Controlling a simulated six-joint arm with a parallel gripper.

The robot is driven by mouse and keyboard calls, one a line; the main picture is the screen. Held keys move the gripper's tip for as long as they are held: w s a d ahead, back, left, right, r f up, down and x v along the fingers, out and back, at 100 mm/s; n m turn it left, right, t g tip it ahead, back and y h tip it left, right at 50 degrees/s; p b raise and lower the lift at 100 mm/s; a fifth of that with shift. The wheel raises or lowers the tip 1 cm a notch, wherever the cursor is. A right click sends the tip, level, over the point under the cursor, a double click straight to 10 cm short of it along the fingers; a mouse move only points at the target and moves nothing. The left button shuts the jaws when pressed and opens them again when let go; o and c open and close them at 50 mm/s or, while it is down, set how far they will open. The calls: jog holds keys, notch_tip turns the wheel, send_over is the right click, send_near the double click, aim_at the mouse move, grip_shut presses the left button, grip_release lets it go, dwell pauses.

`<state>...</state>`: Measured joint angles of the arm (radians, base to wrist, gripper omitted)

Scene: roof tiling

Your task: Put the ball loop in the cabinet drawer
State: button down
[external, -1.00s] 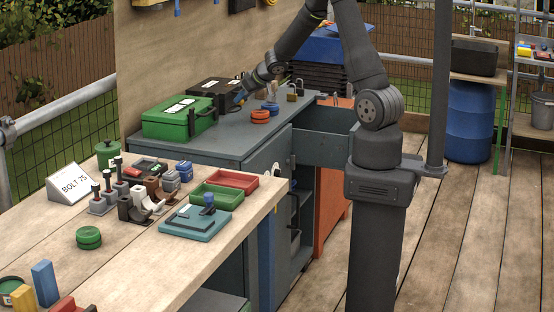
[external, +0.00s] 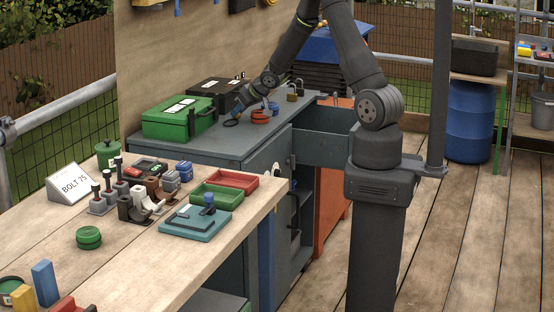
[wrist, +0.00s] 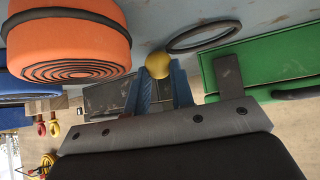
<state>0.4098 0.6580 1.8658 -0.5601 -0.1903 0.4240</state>
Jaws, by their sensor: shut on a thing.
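The ball loop has a yellow ball (wrist: 158,65) and a dark elastic loop (wrist: 203,38). In the wrist view the ball sits between the blue fingertips of my gripper (wrist: 158,80), which is shut on it. The loop extends beyond the ball, close to the grey cabinet top. In the external view my gripper (external: 240,108) is low over the cabinet top, and the loop (external: 231,122) shows below it. The cabinet drawer (external: 335,149) is pulled out at the right of the cabinet. Its inside is mostly hidden.
An orange coil (external: 261,119) is right beside my gripper, with a blue coil (external: 272,109) behind it. A green case (external: 178,118) is on the left and a black case (external: 217,91) behind. Padlocks (external: 292,97) stand near the back right. The front cabinet top is clear.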

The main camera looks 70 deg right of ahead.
jog(key=shift+f, duration=0.1)
jog(key=c, duration=1.3)
grip_release()
jog(key=shift+o, duration=0.2)
jog(key=shift+s+r, duration=0.15)
jog(key=shift+r, duration=0.15)
jog(key=v, duration=1.1)
jog(key=shift+s, duration=0.2)
jog(key=shift+o, duration=0.6)
jog(key=shift+a+r, duration=0.1)
jog(key=shift+r, duration=0.05)
